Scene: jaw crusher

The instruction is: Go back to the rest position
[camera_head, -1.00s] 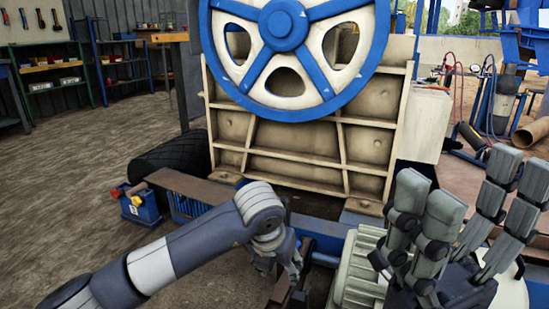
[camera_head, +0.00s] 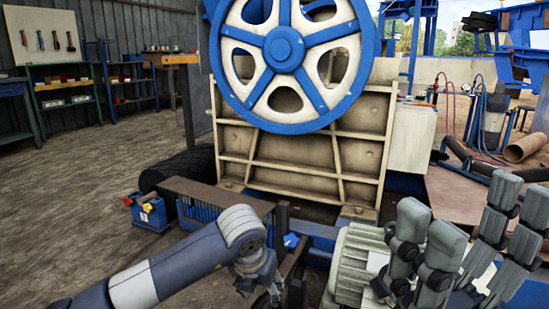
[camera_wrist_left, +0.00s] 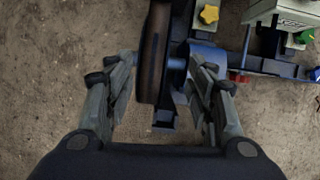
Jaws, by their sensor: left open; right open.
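My left arm comes in from the lower left in the head view. Its gripper (camera_head: 262,283) points down at the bottom edge, beside the blue frame, and its fingertips are partly cut off. In the left wrist view the left gripper (camera_wrist_left: 162,75) is open, with its fingers apart on either side of a brown wheel-like rim (camera_wrist_left: 153,50) and a blue part (camera_wrist_left: 176,75). I cannot tell whether they touch. My right gripper (camera_head: 470,215) is open and empty, fingers pointing up at the lower right, in front of the grey finned motor (camera_head: 355,265).
The jaw crusher with its blue and white flywheel (camera_head: 284,50) and beige ribbed body (camera_head: 270,155) stands ahead. A blue battery-like box (camera_head: 150,214) sits on the ground to the left. Shelves (camera_head: 65,90) stand at the back left. The dirt floor (camera_head: 75,190) at left is clear.

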